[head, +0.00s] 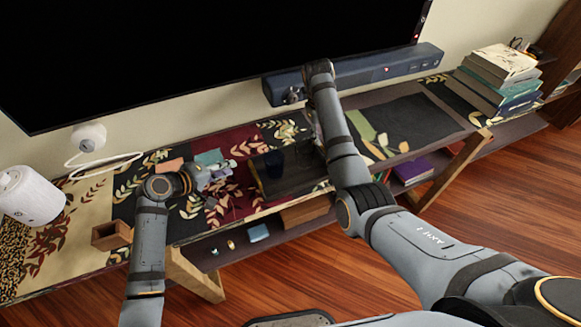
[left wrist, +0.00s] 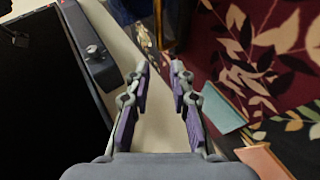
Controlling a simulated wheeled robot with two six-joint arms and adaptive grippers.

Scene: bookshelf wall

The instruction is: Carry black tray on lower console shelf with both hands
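A dark tray-like thing (head: 297,178) lies on the patterned runner on the console's top, right of my left gripper. A dark cup-like thing (head: 274,163) stands at its left part. My left gripper (head: 222,171) is open and empty above the runner, left of the tray and apart from it. In the left wrist view its fingers (left wrist: 161,68) are apart with nothing between them. My right gripper (head: 317,130) is at the tray's far right side, mostly hidden behind its own arm. I cannot tell whether it touches the tray.
A soundbar (head: 370,72) runs behind the tray under a large screen (head: 200,50). Teal (head: 208,157) and salmon (head: 170,166) flat things lie near my left gripper. A white speaker (head: 30,195) and brown box (head: 111,235) stand left; books (head: 497,78) are stacked right. Small things lie on the lower shelf.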

